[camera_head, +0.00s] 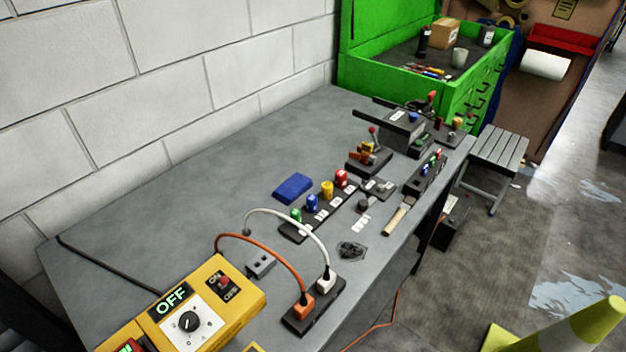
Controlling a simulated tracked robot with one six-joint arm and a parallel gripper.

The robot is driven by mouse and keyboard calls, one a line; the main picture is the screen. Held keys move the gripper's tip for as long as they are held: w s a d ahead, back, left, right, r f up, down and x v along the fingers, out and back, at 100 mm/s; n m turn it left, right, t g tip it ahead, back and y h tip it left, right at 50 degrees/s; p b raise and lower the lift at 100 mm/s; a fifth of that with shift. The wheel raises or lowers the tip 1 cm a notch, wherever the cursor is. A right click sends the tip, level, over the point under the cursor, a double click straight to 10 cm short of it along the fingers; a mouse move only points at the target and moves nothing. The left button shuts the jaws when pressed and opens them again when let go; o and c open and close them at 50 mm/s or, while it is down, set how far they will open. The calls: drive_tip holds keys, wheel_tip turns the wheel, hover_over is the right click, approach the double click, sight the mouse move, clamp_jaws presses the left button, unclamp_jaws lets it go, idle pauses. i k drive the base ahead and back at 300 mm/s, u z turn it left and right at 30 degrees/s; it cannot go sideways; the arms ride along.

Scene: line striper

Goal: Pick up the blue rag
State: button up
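The blue rag (293,187) lies folded flat as a small rectangle on the grey workbench (180,190). It sits behind a black strip of coloured knobs, apart from it, with bare bench on its wall side. My gripper is not in view.
Near the rag stand the knob strip (321,206) and a white cable (290,216). An orange cable (262,246) and yellow control box (207,304) are closer. Black switch boxes (404,132) stand farther right. The bench's wall side is mostly clear. A green tool chest (375,77) stands beyond.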

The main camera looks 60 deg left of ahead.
sight(299, 184)
drive_tip(key=i, duration=0.85)
drive_tip(key=u, duration=4.55)
